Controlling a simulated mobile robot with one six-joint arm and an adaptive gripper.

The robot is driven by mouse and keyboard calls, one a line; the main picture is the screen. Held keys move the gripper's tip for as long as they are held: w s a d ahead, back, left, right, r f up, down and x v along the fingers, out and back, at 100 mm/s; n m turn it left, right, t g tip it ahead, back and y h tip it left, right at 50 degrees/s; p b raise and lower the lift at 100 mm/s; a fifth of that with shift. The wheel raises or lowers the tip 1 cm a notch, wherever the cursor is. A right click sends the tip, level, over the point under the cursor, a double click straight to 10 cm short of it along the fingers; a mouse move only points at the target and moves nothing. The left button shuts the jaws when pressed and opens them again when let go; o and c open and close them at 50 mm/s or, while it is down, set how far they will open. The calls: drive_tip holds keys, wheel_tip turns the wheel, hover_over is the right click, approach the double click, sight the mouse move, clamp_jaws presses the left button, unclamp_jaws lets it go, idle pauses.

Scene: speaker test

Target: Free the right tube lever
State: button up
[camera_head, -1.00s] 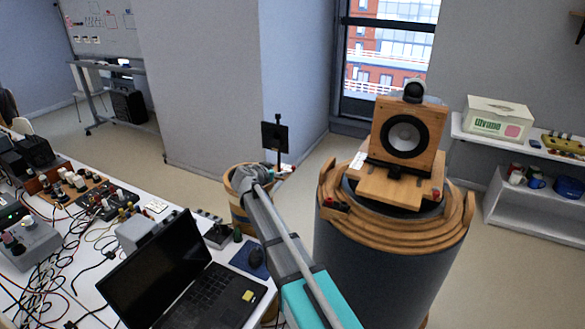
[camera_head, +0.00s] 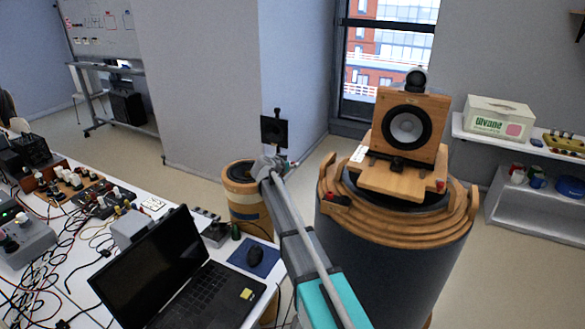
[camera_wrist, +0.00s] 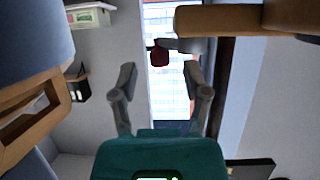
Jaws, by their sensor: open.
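A large grey tube (camera_head: 375,265) with wooden rings (camera_head: 400,233) around its top stands right of my arm. My gripper (camera_wrist: 163,85) is open and empty in the wrist view, with a finger on each side. A red knob with a dark arm (camera_wrist: 159,53) shows beyond the fingertips, apart from them. I cannot tell which lever it is.
A wooden speaker (camera_head: 408,124) stands on a board on the tube. A smaller wooden tube (camera_head: 245,205) is left of my arm. A laptop (camera_head: 155,270), a mouse and many cables cover the white bench. A shelf with a white box (camera_head: 498,118) is at right. A wooden cylinder (camera_wrist: 218,20) crosses the wrist view's upper right.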

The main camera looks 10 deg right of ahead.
drive_tip(key=shift+b+x, duration=0.35)
drive_tip(key=shift+x, duration=1)
clamp_jaws()
